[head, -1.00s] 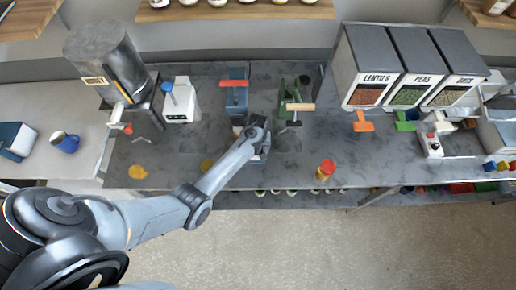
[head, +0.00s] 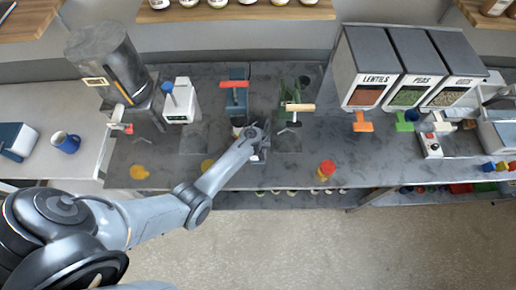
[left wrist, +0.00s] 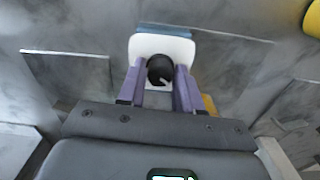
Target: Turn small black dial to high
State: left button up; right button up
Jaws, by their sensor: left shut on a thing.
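The small black dial (left wrist: 160,70) sits on a white, rounded device (left wrist: 178,46) in the left wrist view. A pale pointer mark on the dial points toward its lower right in that view. My left gripper (left wrist: 158,78) has its two purple fingers on either side of the dial and is shut on it. In the head view my left gripper (head: 256,148) is over the front middle of the grey bench, and it hides the dial. Part of the white device shows beside it. Any setting labels are too small to read. My right gripper is not in view.
Behind the gripper stand a blue device with a red handle (head: 234,84) and a green device with a tan handle (head: 300,107). Labelled dispensers (head: 364,78) stand at the right. Bare bench lies between.

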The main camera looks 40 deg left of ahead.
pick_arm(q)
jog(key=shift+r+m+p, duration=0.15)
jog(key=shift+m+p, duration=0.55)
jog(key=shift+m, duration=0.3)
jog(key=m+p, duration=0.1)
jog(key=m, duration=0.1)
jog(key=shift+m, duration=0.4)
jog(key=m+p, duration=0.1)
jog(key=m, duration=0.1)
jog(key=shift+m, duration=0.4)
jog(key=m+p, duration=0.1)
jog(key=m, duration=0.8)
jog(key=shift+a, duration=0.1)
jog(key=m, duration=0.3)
jog(key=shift+f, duration=0.2)
jog(key=shift+m+b, duration=0.3)
jog(key=shift+m, duration=1.4)
